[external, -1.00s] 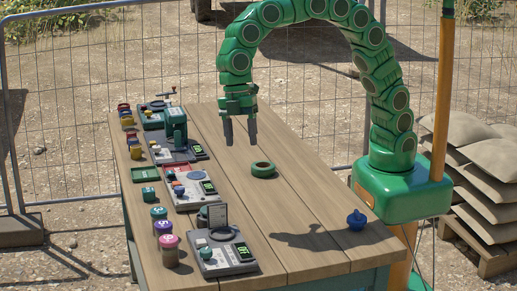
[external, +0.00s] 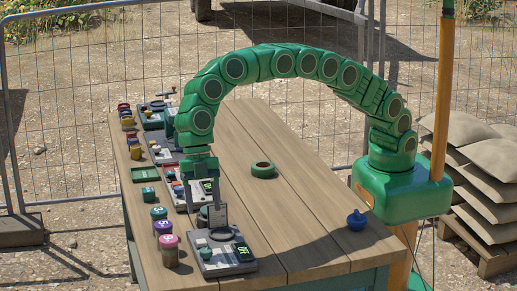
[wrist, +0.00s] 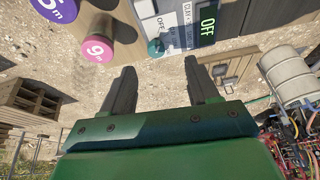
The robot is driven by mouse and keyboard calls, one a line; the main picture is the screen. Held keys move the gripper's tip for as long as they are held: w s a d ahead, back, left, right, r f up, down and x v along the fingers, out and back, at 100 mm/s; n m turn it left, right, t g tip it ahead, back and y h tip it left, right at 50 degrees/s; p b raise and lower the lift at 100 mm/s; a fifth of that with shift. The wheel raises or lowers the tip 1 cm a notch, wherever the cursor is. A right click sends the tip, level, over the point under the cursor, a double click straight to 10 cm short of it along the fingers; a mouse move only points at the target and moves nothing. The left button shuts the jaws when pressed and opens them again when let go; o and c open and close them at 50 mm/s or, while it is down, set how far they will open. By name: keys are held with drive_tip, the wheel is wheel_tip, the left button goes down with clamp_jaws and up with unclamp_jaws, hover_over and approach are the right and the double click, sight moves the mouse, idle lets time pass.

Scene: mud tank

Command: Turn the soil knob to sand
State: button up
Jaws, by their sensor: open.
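The nearest grey device (external: 222,264) stands at the front of the wooden table, with a display reading OFF. A small teal knob (external: 205,254) sits at its left side. In the wrist view the teal knob (wrist: 155,47) shows beyond my fingertips, beside a label that begins CLAY; the rest of the label is hard to read. I cannot tell which mark the knob points to. My gripper (external: 201,200) is open and empty, pointing down behind and above this device. In the wrist view my gripper (wrist: 161,75) has its fingers apart, with nothing between them.
Lidded jars, one purple (external: 163,228) and one pink (external: 169,252), stand left of the device. More devices line the table's left side. A green ring (external: 263,170) and a blue knob-like piece (external: 356,220) lie on the otherwise clear right part.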

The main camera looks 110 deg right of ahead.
sight(206, 249)
drive_tip(key=shift+n, duration=0.4)
drive_tip(key=shift+w+a+r+x, duration=0.1)
drive_tip(key=shift+w+a+x, duration=0.15)
drive_tip(key=shift+x, duration=1.5)
drive_tip(key=shift+w+a+r+x, duration=0.15)
drive_tip(key=shift+a+x, duration=0.1)
drive_tip(key=shift+x, duration=1.45)
drive_tip(key=shift+w+a+r+x, duration=0.1)
drive_tip(key=shift+w+a+x, duration=0.15)
drive_tip(key=shift+x, duration=1.5)
drive_tip(key=c, duration=1)
drive_tip(key=shift+c, duration=0.2)
